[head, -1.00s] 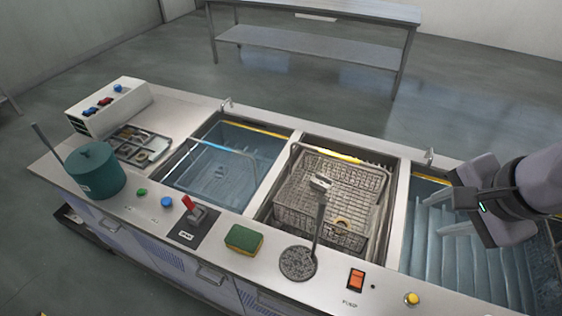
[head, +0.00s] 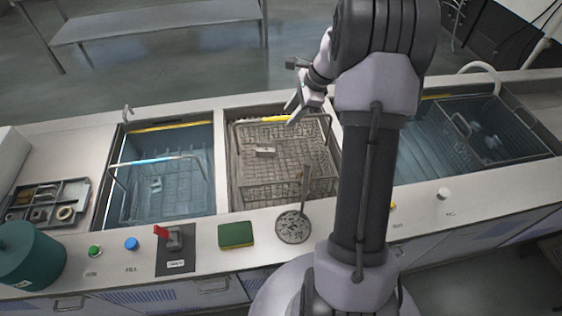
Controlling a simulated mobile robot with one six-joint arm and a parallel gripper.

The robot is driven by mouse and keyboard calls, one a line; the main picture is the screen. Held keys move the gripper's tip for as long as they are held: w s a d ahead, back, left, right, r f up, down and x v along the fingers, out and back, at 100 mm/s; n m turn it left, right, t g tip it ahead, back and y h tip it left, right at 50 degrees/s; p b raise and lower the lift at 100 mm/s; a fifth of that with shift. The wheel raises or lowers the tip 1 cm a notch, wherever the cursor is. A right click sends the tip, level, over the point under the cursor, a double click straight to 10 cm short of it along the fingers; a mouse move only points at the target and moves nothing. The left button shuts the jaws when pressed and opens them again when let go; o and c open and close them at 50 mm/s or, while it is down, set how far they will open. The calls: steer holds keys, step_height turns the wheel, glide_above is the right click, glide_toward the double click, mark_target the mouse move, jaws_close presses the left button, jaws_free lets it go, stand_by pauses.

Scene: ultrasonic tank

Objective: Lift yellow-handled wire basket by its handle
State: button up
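The wire basket (head: 286,184) sits in the middle tank and holds a small pale metal block (head: 265,152). Its handle has a yellow grip (head: 274,119) and stands at the far side of the tank. My gripper (head: 291,114) is near the right end of that grip, with its two fingers apart and nothing seen between them. I cannot tell whether a finger touches the handle. My arm covers the right side of the middle tank.
A blue-gripped basket (head: 155,161) stands in the left tank. Another wire basket (head: 492,137) is in the right tank. A green sponge (head: 236,235), a round mesh strainer (head: 293,227) and a teal pot (head: 28,258) stand along the front counter.

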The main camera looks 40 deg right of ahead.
steer(key=b+x, duration=0.1)
steer(key=x, duration=0.2)
steer(key=a+b+x, duration=0.1)
steer(key=x, duration=0.2)
steer(key=shift+r, duration=0.25)
steer(key=shift+c, duration=0.5)
jaws_close()
